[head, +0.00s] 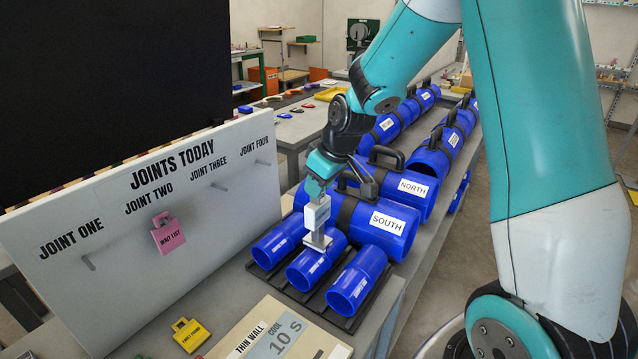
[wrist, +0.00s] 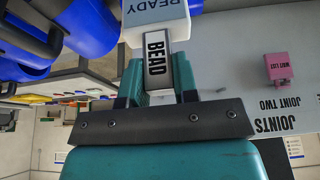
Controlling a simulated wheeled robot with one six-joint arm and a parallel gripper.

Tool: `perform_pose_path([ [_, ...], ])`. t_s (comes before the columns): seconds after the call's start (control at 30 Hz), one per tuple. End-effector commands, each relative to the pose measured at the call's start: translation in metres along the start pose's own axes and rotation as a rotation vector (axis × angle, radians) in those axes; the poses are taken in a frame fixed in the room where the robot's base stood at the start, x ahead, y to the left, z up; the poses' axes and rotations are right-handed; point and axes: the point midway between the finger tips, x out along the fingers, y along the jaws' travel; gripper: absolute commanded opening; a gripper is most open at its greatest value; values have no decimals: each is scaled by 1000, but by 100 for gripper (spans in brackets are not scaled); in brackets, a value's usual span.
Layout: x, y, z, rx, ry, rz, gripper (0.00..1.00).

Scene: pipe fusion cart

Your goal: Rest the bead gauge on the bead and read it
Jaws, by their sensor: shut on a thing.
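The bead gauge (head: 317,214) is a pale block with a flat foot at its lower end. My gripper (head: 320,182) is shut on its upper part and holds it upright, foot down. In the wrist view, my gripper (wrist: 158,90) grips a grey stem labelled BEAD, and the gauge's white box (wrist: 158,20) reads READY. The foot is at the top of the middle blue pipe (head: 310,268) in the front rack; I cannot tell whether it touches. The bead under the foot is hidden.
Large fittings labelled SOUTH (head: 388,222) and NORTH (head: 412,187) lie behind. A JOINTS TODAY board (head: 130,240) with a pink WAIT LIST tag (head: 167,235) stands left. A COOL 10 S card (head: 285,335) lies in front.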

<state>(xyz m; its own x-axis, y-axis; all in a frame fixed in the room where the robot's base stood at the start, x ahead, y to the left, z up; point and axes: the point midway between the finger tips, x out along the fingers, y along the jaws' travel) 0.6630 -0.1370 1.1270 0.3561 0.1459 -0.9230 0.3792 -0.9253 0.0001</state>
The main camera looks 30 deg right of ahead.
Motion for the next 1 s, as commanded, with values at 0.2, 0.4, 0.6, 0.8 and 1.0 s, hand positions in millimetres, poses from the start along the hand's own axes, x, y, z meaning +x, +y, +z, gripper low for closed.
perform_pose_path([
  [0.2,3,0,1,0,1,0,7],
  [0.4,5,0,2,0,1,0,7],
  [0.6,7,0,3,0,1,0,7],
  [0.8,10,0,4,0,1,0,7],
  [1.0,10,0,4,0,1,0,7],
])
